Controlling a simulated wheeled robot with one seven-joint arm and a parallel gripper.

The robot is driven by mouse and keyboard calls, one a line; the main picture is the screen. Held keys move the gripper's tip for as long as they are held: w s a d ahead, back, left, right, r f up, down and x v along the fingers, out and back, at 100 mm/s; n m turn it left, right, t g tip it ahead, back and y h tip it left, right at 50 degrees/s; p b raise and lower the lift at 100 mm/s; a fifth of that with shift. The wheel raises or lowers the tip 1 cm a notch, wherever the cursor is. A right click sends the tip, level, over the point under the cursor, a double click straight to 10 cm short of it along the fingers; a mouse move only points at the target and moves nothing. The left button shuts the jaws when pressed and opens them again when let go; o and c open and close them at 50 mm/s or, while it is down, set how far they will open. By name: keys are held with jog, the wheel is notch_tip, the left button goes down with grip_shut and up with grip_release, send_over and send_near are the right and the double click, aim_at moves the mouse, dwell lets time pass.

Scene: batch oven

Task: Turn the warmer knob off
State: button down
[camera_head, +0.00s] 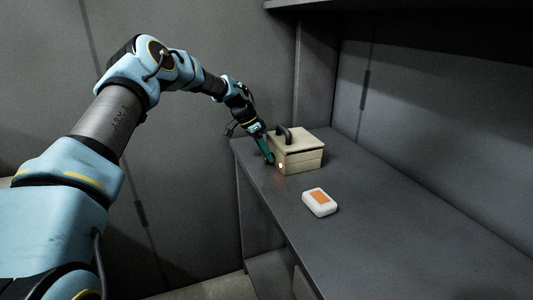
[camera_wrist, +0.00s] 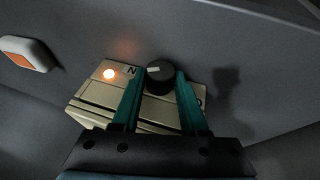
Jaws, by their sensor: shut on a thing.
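The warmer (camera_head: 300,158) is a beige box with a dark handle on its lid, standing on the grey counter in the head view. Its front panel also shows in the wrist view (camera_wrist: 97,92). The black round knob (camera_wrist: 159,74) has a pale pointer mark pointing left toward the N. My gripper (camera_wrist: 160,82) has its teal fingers on both sides of the knob and is shut on it. In the head view my gripper (camera_head: 269,158) is at the warmer's front, and the knob is hidden there.
A white rounded box with an orange patch (camera_head: 319,202) lies on the counter in front of the warmer. The counter (camera_head: 375,215) is clear to the right. A wall and an upright panel stand behind the warmer.

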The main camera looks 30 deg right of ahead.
dwell(0.5)
jog(key=c, duration=0.7)
grip_release()
jog(key=shift+w, duration=0.1)
jog(key=b+v, duration=0.3)
jog(key=v, duration=0.7)
jog(key=shift+w+r, duration=0.15)
jog(key=shift+r, duration=0.2)
jog(key=shift+a, duration=0.15)
